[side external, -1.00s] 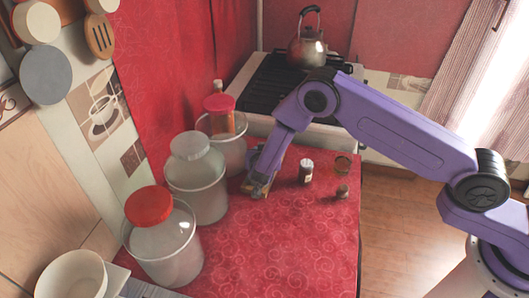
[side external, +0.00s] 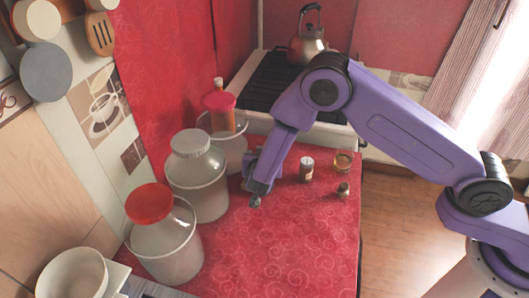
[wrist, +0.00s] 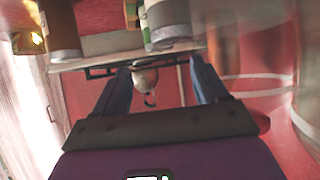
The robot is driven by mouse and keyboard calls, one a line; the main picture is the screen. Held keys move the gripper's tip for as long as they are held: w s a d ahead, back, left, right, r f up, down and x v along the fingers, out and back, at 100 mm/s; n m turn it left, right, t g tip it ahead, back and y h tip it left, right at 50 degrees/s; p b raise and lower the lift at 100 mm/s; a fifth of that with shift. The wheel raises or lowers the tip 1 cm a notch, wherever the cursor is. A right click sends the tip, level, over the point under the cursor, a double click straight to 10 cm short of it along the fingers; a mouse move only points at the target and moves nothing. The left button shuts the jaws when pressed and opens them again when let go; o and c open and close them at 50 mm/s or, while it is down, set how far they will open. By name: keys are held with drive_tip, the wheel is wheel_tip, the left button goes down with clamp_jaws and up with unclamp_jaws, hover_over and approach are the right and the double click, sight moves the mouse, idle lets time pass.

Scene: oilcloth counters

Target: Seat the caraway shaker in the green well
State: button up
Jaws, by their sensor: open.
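A small jar with a white cap and dark contents (side external: 306,169) stands upright on the red counter; I cannot read whether it is the caraway shaker. A jar with a partly green label shows in the wrist view (wrist: 168,22). A smaller brown jar (side external: 343,190) stands to its right, nearer the counter's right edge. My gripper (side external: 255,200) is left of both jars and apart from them, near the clear canisters. In the wrist view my open fingers (wrist: 160,88) have nothing between them but the distant background. I cannot make out a green well in either view.
Three large clear canisters (side external: 197,185) line the left side. A gold-rimmed glass (side external: 343,161) stands behind the brown jar. The stove with a kettle (side external: 308,48) is at the back. White bowls (side external: 72,274) are front left. The front middle of the counter (side external: 285,250) is clear.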

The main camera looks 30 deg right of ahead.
drive_tip(key=shift+v, duration=2)
